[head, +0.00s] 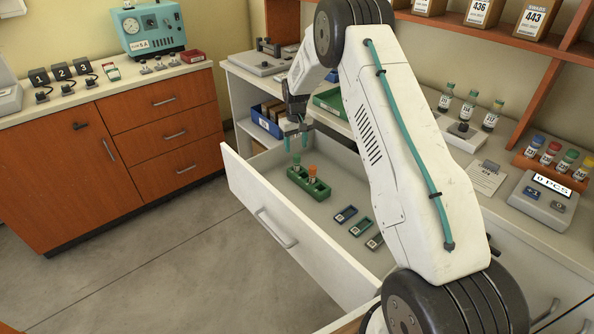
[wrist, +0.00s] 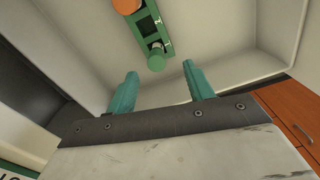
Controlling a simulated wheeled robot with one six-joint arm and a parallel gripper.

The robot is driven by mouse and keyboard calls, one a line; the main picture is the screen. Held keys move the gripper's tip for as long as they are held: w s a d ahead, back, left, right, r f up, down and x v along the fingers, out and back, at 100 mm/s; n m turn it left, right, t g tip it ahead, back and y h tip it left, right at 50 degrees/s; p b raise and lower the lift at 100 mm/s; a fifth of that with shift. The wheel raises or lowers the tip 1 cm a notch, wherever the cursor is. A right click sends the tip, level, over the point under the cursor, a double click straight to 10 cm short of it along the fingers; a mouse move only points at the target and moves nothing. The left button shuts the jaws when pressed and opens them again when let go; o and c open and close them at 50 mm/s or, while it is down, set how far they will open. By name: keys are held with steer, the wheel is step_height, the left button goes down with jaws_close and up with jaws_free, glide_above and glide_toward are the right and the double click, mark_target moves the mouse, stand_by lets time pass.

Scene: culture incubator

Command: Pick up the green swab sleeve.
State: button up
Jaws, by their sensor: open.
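My gripper (head: 296,142) is open and empty above the open drawer, fingers pointing down; its teal fingers also show in the wrist view (wrist: 160,70). Below it a green rack (head: 306,186) stands in the drawer. It holds a green-topped sleeve (head: 296,160) and an orange-topped one (head: 312,169). In the wrist view the green top (wrist: 156,62) lies just beyond the fingertips, between their lines, with a gap. The orange top (wrist: 126,6) is cut by the upper edge. The sleeves' lower parts are hidden in the rack.
The white drawer (head: 272,229) has raised walls around the rack. Small flat blue (head: 346,214), green (head: 360,227) and grey-brown (head: 375,242) frames lie on its floor to the right. A counter with a blue bin (head: 267,124) and green tray (head: 329,101) stands behind.

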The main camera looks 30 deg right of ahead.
mark_target(297, 162)
steer(key=shift+w+d+f, duration=0.15)
steer(key=shift+f, duration=0.45)
steer(key=shift+w+d+f, duration=0.1)
steer(key=shift+f, duration=0.45)
step_height(297, 162, down, 8)
steer(key=shift+w+d+r, duration=0.15)
steer(key=shift+r, duration=0.1)
steer(key=c, duration=1)
